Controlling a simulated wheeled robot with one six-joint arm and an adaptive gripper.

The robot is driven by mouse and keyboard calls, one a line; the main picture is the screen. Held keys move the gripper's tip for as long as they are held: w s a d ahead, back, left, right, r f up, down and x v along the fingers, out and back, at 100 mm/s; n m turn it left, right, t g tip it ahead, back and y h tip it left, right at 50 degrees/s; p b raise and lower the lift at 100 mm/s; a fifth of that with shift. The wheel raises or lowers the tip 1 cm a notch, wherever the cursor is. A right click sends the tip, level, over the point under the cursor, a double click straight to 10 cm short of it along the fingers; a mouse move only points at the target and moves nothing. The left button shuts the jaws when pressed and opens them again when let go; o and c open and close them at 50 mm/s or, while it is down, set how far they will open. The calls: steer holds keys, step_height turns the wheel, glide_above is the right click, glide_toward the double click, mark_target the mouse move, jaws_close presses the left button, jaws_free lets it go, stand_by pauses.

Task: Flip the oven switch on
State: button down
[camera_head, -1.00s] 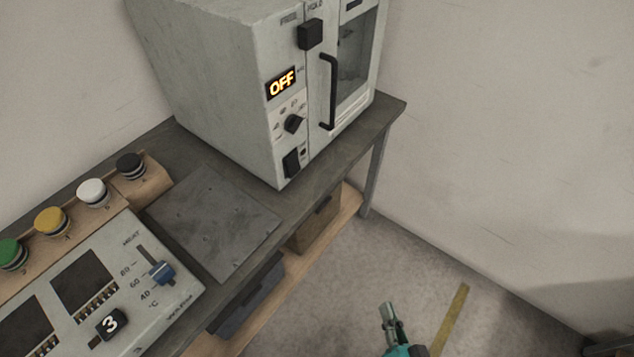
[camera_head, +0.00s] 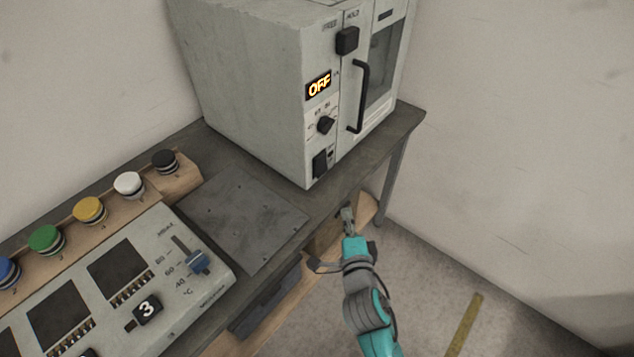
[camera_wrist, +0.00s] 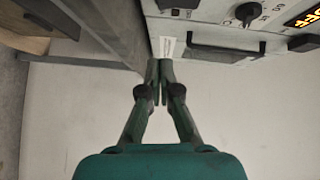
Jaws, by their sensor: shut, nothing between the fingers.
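The oven (camera_head: 265,90) is a pale box standing on the bench, with a lit display (camera_head: 319,85) reading OFF. Below the display is a round black knob (camera_head: 326,125), and lower down a black rocker-like switch (camera_head: 320,163) near the bottom front corner. My gripper (camera_head: 347,210) is shut and empty, in front of the bench edge and below the oven front, apart from the switch. In the wrist view, my gripper's fingertips (camera_wrist: 159,64) are together, and the oven front (camera_wrist: 225,25) with its knob (camera_wrist: 248,13) shows at the top.
A black handle (camera_head: 361,97) sticks out from the oven door, and a black block (camera_head: 347,40) sits above it. Floor to the right is clear.

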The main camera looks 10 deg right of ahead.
steer(key=shift+w+a+r, duration=0.2)
steer(key=shift+w, duration=0.1)
steer(key=shift+w, duration=0.1)
glide_toward(326, 170)
steer(key=w+d, duration=0.3)
steer(key=shift+d, duration=0.2)
steer(key=shift+w+a+f, duration=0.15)
steer(key=shift+w+a, duration=0.65)
steer(key=shift+w, duration=0.1)
steer(key=shift+w+a+f, duration=0.15)
steer(key=shift+w+a, duration=0.3)
steer(key=shift+w, duration=0.15)
